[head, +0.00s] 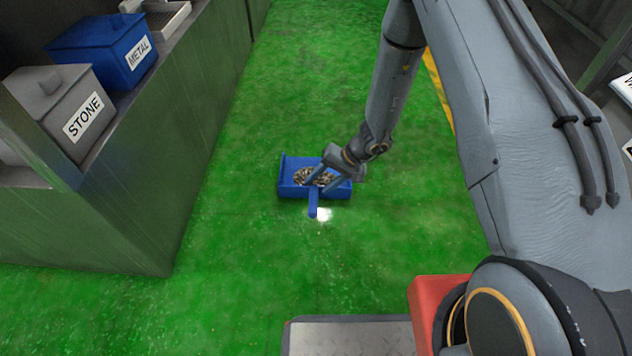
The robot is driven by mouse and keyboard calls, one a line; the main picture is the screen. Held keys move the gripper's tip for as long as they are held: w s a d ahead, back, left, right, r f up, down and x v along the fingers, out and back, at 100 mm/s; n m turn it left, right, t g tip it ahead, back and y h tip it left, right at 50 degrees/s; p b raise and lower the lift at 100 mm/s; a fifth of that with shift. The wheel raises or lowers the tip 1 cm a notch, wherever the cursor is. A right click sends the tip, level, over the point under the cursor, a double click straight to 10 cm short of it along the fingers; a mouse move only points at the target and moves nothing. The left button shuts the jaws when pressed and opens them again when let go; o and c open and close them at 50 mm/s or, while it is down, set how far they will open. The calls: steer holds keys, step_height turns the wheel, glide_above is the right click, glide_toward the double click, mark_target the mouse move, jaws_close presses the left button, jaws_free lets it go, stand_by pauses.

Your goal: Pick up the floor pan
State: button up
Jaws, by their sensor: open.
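The blue floor pan (287,187) lies on the green floor near the middle of the head view. Its short handle points toward me, and a heap of brown and grey bits (318,176) lies in it. From this view I cannot tell whether the fingers touch the handle. My gripper and wrist hide part of the pan's right side.
A grey-green counter (190,130) runs along the left, bearing a grey bin labelled STONE (60,105) and a blue bin labelled METAL (103,50). A yellow floor line (438,85) runs behind my arm. The floor around the pan is clear.

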mark_target(308, 195)
steer(key=shift+w+a+f+b, duration=0.1)
steer(key=shift+f+b, duration=0.05)
steer(key=shift+f, duration=0.4)
steer(key=shift+w+a+f+b, duration=0.1)
steer(key=shift+f+b, duration=0.05)
steer(key=shift+f, duration=0.35)
steer(key=shift+b+x, duration=2.2)
steer(key=shift+x, duration=1.45)
steer(key=shift+s+d, duration=0.1)
jaws_close()
